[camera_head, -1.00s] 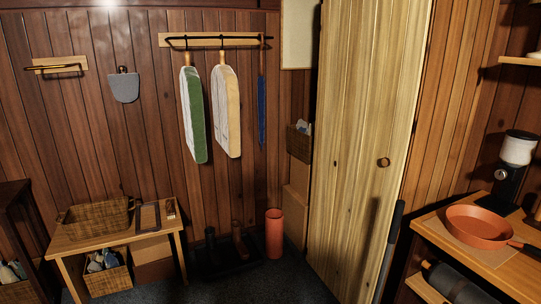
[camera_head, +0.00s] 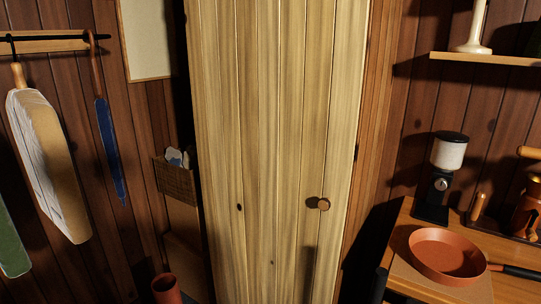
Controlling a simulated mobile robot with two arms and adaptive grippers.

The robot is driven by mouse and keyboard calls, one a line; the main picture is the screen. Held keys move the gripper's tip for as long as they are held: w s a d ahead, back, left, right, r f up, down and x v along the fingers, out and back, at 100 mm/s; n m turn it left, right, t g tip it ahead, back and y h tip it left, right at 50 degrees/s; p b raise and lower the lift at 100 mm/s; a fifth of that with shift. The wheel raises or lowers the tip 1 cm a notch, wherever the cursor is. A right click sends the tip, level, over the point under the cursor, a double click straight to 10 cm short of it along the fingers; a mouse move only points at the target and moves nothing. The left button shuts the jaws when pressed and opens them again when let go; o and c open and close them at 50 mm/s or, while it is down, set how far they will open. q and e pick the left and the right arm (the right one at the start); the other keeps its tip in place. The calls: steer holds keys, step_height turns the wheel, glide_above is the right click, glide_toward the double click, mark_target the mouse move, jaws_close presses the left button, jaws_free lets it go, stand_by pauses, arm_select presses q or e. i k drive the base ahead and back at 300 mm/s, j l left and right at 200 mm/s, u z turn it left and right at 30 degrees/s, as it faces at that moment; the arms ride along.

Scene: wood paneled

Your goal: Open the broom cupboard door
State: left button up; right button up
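The cupboard door (camera_head: 265,120) is a tall, pale plank door in the middle of the camera_head view. It has a round wooden knob (camera_head: 318,203) on its right half, and the knob casts a shadow below. I see no open gap along the door's right edge; a dark strip runs along its left edge. I cannot tell for sure whether it is fully closed. Its top and bottom are outside the view. Neither of my grippers is in view, and nothing touches the knob.
At the right, a wooden counter (camera_head: 398,245) holds an orange pan (camera_head: 447,254) and a grinder (camera_head: 443,175). A dark rod-like end (camera_head: 379,282) stands by the counter's left side.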

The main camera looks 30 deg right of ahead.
mark_target(276, 86)
steer(key=i+j+z, duration=0.15)
steer(key=i+z, duration=0.3)
steer(key=i+j+z, duration=0.25)
steer(key=z, duration=0.15)
steer(key=i+j+z, duration=0.25)
steer(key=j+z, duration=0.2)
steer(key=i+j+z, duration=0.2)
steer(key=j+z, duration=0.25)
steer(key=i+j+z, duration=0.15)
steer(key=j, duration=0.15)
steer(key=j+z, duration=0.2)
steer(key=j, duration=0.15)
